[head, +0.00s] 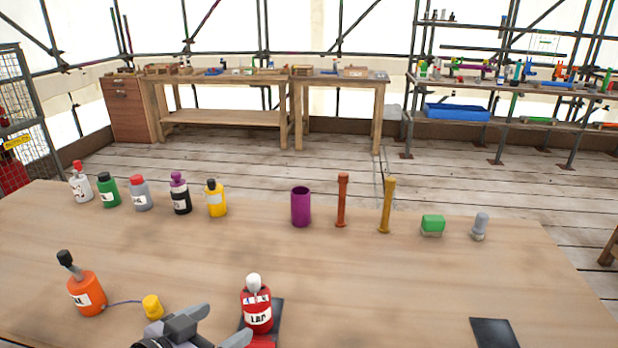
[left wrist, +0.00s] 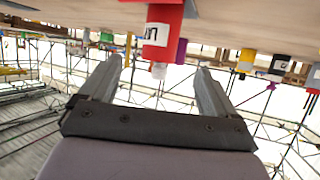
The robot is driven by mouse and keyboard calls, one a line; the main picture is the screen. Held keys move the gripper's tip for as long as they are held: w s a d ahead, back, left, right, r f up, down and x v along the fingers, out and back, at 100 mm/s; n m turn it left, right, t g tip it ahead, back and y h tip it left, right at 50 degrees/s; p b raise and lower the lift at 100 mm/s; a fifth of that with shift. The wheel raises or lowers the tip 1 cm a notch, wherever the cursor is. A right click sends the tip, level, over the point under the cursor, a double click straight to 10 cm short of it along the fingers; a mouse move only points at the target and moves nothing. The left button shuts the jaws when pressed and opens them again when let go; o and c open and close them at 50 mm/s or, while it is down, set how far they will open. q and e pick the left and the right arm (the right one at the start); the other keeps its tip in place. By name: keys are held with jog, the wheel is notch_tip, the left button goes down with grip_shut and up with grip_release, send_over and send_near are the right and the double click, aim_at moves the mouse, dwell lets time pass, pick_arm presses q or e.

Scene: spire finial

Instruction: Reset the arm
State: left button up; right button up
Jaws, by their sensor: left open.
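My left gripper (head: 214,326) is at the near edge of the table in the head view, low and left of a red bottle. Its fingers are apart with nothing between them, and they also show in the left wrist view (left wrist: 159,68). The red bottle (head: 257,316) has a white cap and a white label, and stands upright on a dark pad (head: 275,310). In the left wrist view, which is upside down, the red bottle (left wrist: 163,30) shows beyond the open fingers. My right gripper is not in view.
An orange bottle (head: 86,293) and a small yellow piece (head: 153,307) stand left of the gripper. Several bottles, a purple cup (head: 301,207), two upright posts, a green block (head: 432,225) and a grey piece (head: 480,226) line the far edge. The middle of the table (head: 370,285) is clear.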

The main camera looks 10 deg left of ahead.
pick_arm(q)
jog(key=s+a+f+n+g+y, duration=0.1)
jog(key=s+a+f+g+y, duration=0.25)
jog(key=s, duration=0.65)
jog(key=s+f+n+g+y, duration=0.2)
jog(key=s+f+g, duration=0.4)
jog(key=s, duration=0.4)
jog(key=w+d+f+t+h, duration=0.2)
jog(key=w+f+t, duration=0.4)
jog(key=f+t, duration=0.2)
jog(key=shift+w+d+f+m, duration=0.25)
jog(key=shift+d+f+m, duration=0.1)
jog(key=shift+f, duration=0.55)
jog(key=shift+h, duration=0.25)
